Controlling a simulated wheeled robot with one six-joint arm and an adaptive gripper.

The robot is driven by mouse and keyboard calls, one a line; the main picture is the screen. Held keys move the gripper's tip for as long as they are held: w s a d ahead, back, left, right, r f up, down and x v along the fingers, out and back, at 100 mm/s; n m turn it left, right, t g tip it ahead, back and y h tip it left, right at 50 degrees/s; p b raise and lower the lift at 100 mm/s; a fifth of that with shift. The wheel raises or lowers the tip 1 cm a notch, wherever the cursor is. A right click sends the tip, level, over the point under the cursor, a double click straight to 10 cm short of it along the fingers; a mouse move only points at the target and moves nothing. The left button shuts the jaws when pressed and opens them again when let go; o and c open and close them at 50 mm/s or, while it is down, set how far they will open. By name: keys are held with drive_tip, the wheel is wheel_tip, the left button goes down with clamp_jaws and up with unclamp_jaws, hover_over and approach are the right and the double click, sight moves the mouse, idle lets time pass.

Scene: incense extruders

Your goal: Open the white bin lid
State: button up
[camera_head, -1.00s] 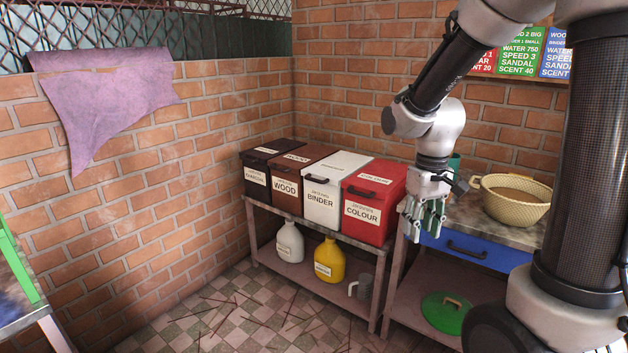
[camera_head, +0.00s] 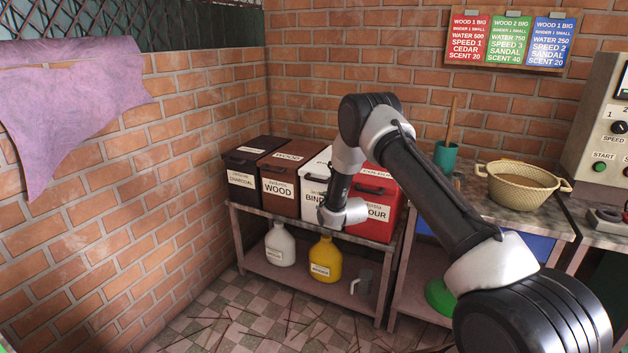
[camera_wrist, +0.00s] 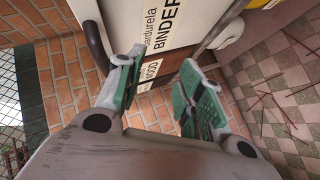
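The white bin (camera_head: 309,186), labelled BINDER, stands between the brown WOOD bin and the red COLOUR bin in the head view. Its lid (camera_head: 322,157) looks closed, and my arm covers the bin's right side. In the wrist view the white bin's labelled front (camera_wrist: 190,15) is close at the top, with a black handle (camera_wrist: 96,45) beside the left finger. My gripper (camera_wrist: 157,68) is open and empty, its green-padded fingers apart in front of the bins. In the head view my wrist hides the fingers. Contact with the handle cannot be told.
The charcoal bin (camera_head: 240,178), WOOD bin (camera_head: 281,184) and red bin (camera_head: 380,215) share the shelf top. A white jug (camera_head: 280,246), yellow jug (camera_head: 325,260) and grey cup (camera_head: 361,281) stand below. A basket (camera_head: 520,187) sits on the right table. Sticks litter the floor.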

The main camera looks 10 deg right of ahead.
sight(317, 181)
wheel_tip(317, 181, up, 6)
drive_tip(key=w+n+t, duration=0.2)
drive_tip(key=n+t, duration=0.1)
drive_tip(key=w, duration=0.2)
drive_tip(key=w+a, duration=0.1)
drive_tip(key=w, duration=0.2)
drive_tip(key=w+f, duration=0.1)
drive_tip(key=w, duration=0.1)
drive_tip(key=shift+w+a, duration=0.35)
drive_tip(key=shift+w, duration=0.05)
drive_tip(key=shift+s, duration=0.1)
clamp_jaws()
